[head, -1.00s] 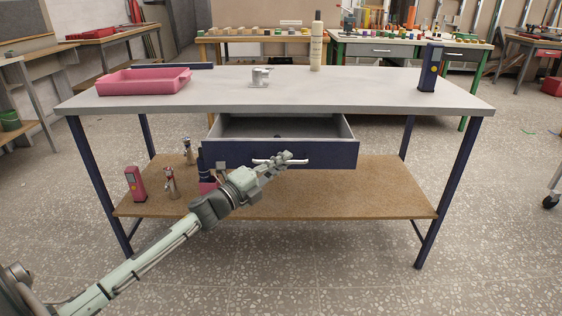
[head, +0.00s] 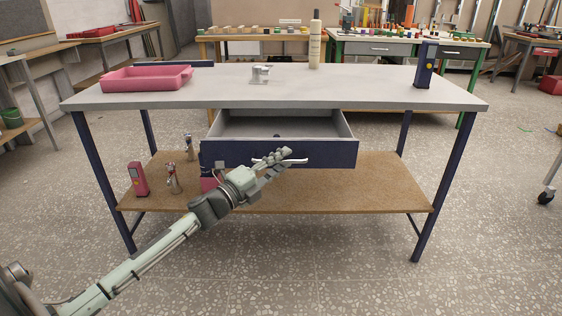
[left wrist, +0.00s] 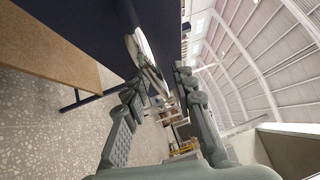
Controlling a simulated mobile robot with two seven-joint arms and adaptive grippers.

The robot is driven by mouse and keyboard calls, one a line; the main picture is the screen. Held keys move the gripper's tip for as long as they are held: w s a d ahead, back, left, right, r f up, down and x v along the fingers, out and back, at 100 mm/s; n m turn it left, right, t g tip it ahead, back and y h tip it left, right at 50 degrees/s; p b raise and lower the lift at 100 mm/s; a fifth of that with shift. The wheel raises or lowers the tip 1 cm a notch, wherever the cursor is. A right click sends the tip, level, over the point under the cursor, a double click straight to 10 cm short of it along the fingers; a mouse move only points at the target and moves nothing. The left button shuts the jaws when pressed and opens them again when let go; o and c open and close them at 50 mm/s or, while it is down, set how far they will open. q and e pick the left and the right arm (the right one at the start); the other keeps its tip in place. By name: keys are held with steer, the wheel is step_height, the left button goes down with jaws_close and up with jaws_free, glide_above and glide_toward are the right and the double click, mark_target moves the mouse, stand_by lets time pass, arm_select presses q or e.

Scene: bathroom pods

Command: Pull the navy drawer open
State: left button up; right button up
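The navy drawer (head: 225,153) under the grey tabletop is partly out, and its empty-looking grey inside shows. A pale bar handle (head: 296,161) runs along its front. My left gripper (head: 284,153) is at the handle, partly covering it from the left. In the left wrist view the handle (left wrist: 141,46) runs between the two fingers of my left gripper (left wrist: 160,82), which appear shut on it. The exact finger contact is hard to see. My right gripper is in no view.
On the tabletop stand a pink tray (head: 146,85), a metal piece (head: 260,75), a pale bottle (head: 315,45) and a navy box (head: 425,65). The wooden lower shelf (head: 330,195) holds several small items at left. The floor in front is clear.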

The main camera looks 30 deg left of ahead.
arm_select(q)
steer(key=v, duration=1.2)
steer(key=shift+f, duration=0.1)
stand_by(0.4)
steer(key=s+f+n+g+y, duration=0.2)
steer(key=f+n+g+y, duration=0.15)
steer(key=f+n, duration=0.5)
steer(key=s+f+n+g+y, duration=0.25)
steer(key=f+n+y, duration=0.2)
steer(key=f, duration=0.65)
steer(key=s+d+f+n+g+h, duration=0.1)
steer(key=s+d+f+n+g, duration=0.3)
steer(key=s+f, duration=0.4)
steer(key=s+d+f+n+g+h, duration=0.1)
steer(key=s+d+f+n+g, duration=0.2)
steer(key=s+d+f+g, duration=0.2)
steer(key=s+d+f, duration=0.3)
steer(key=s, duration=0.1)
steer(key=shift+d+f+n+g, duration=0.2)
steer(key=shift+d+n+g, duration=0.15)
steer(key=shift+n+g, duration=0.05)
